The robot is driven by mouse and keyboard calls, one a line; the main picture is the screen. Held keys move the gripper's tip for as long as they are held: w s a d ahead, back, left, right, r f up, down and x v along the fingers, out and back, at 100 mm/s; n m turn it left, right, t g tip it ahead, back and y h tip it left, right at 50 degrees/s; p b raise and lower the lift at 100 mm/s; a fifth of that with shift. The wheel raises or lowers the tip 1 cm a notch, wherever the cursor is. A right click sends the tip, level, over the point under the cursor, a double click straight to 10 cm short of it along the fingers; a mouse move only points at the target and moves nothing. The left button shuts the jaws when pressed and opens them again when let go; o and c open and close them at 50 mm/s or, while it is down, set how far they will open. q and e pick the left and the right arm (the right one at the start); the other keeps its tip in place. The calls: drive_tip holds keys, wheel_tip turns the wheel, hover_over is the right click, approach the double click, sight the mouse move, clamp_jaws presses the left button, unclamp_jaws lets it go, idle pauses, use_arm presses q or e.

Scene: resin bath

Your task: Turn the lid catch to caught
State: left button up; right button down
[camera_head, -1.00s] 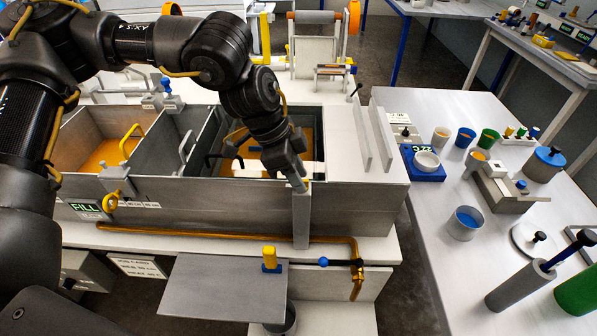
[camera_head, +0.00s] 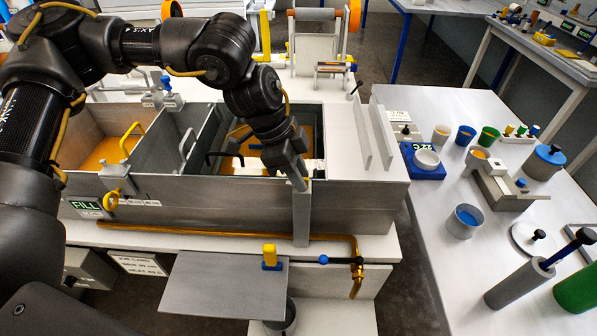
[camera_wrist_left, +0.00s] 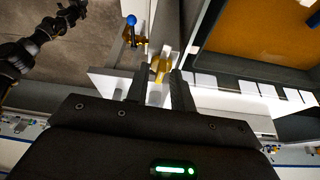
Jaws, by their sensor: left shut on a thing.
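My left gripper (camera_head: 301,184) reaches down to the front wall of the bath, at the top of an upright grey post (camera_head: 301,218). In the left wrist view, its two fingers (camera_wrist_left: 159,88) are closed about a small yellow piece (camera_wrist_left: 160,67), which appears to be the lid catch. The head view hides this piece behind the gripper, so I cannot tell its turned position. The dark arm at the upper left of the wrist view seems to be my right one; its gripper end (camera_wrist_left: 72,12) is too small to read.
The bath's right compartment holds amber liquid (camera_head: 312,139). A blue-knobbed valve lever (camera_head: 322,260) and brass pipe (camera_head: 220,233) run below the front wall. A grey plate (camera_head: 215,290) juts out in front. Cups and tools stand on the right table (camera_head: 430,235).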

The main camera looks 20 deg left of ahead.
use_arm(q)
drive_tip(key=m+g, duration=0.1)
drive_tip(key=m, duration=0.3)
drive_tip(key=shift+w+g+p, duration=0.1)
drive_tip(key=shift+g+p, duration=0.25)
drive_tip(key=shift+g, duration=0.05)
drive_tip(key=m+g+p, duration=0.1)
drive_tip(key=m, duration=0.2)
drive_tip(key=shift+w+d+m+y, duration=0.1)
drive_tip(key=shift+m+y, duration=0.2)
drive_tip(key=shift+m, duration=0.1)
drive_tip(key=m+g+p, duration=0.1)
drive_tip(key=m, duration=0.1)
drive_tip(key=shift+r+m+y, duration=0.15)
drive_tip(key=shift+m+y, duration=0.15)
drive_tip(key=shift+m, duration=0.1)
drive_tip(key=shift+w+d+m+g+y+p, duration=0.1)
drive_tip(key=shift+m+g+y+p, duration=0.3)
drive_tip(key=shift+m+p, duration=0.75)
drive_tip(key=shift+m+y+p, duration=0.4)
drive_tip(key=shift+m+p, duration=0.35)
drive_tip(key=shift+m, duration=0.5)
drive_tip(key=shift+f+g, duration=0.25)
drive_tip(key=shift+g, duration=0.05)
drive_tip(key=o, duration=0.6)
drive_tip(key=shift+o, duration=0.2)
